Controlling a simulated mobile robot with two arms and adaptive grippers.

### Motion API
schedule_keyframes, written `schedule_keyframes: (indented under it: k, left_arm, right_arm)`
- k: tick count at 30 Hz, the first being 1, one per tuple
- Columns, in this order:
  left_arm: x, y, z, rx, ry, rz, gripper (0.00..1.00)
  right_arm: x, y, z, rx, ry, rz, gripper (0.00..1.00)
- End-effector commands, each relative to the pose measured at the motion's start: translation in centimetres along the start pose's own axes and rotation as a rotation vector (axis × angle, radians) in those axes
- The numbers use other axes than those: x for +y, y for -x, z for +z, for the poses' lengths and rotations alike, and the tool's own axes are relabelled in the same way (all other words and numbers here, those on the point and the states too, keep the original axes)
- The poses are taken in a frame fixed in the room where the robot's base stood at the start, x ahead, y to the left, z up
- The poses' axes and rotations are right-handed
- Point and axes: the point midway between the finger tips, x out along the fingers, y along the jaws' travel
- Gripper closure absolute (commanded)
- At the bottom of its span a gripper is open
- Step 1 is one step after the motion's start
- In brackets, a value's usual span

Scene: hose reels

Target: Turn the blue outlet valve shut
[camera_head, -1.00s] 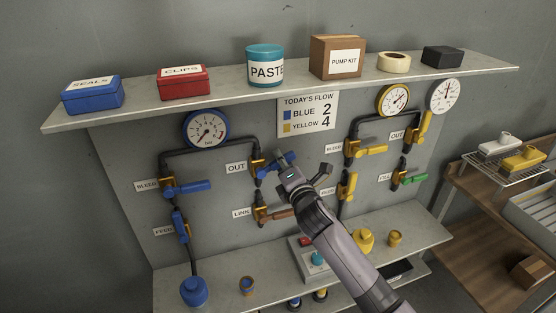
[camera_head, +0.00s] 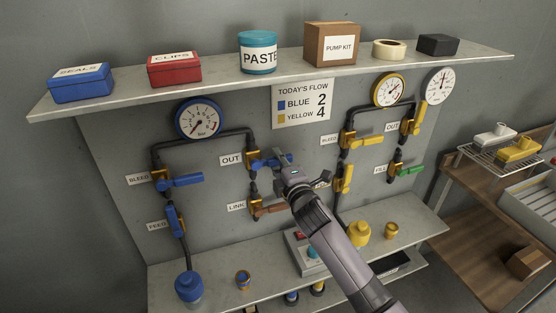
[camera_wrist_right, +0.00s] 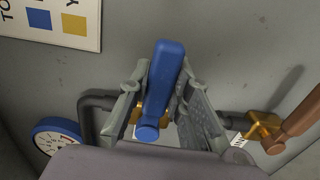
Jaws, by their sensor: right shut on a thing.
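The blue outlet valve handle (camera_head: 262,163) is beside the OUT label on the grey panel. It lies about level, pointing right across its upright pipe. My right gripper (camera_head: 281,165) is at the handle's right end and hides part of it. In the right wrist view the blue handle (camera_wrist_right: 165,80) stands between the two fingers of the right gripper (camera_wrist_right: 165,95), which are shut on it. The brass valve body (camera_wrist_right: 137,115) is partly hidden behind the handle and a finger. My left gripper is in neither view.
The brown LINK handle (camera_head: 268,209) is just below. The blue BLEED handle (camera_head: 183,181) and FEED handle (camera_head: 174,218) are left; yellow valve handles (camera_head: 344,179) are right. A shelf (camera_head: 215,85) with boxes overhangs the panel. A blue-rimmed gauge (camera_head: 199,119) hangs upper left.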

Motion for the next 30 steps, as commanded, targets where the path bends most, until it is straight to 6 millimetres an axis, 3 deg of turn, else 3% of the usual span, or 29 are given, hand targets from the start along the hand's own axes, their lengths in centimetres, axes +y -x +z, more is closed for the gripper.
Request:
schedule_keyframes:
  k: [7,8,17,30]
  left_arm:
    - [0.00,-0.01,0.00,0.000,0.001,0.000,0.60]
    - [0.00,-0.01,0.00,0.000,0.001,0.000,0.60]
    - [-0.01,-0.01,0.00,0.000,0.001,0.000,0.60]
    - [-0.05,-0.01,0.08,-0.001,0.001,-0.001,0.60]
  right_arm:
    - [-0.22,0.03,-0.02,0.000,-0.009,-0.004,1.00]
    - [-0.22,0.03,-0.02,0.000,-0.009,-0.005,0.80]
    - [-0.12,0.02,-0.02,0.000,-0.004,-0.002,0.60]
    - [-0.15,0.90,0.02,0.000,-0.002,-0.001,0.60]
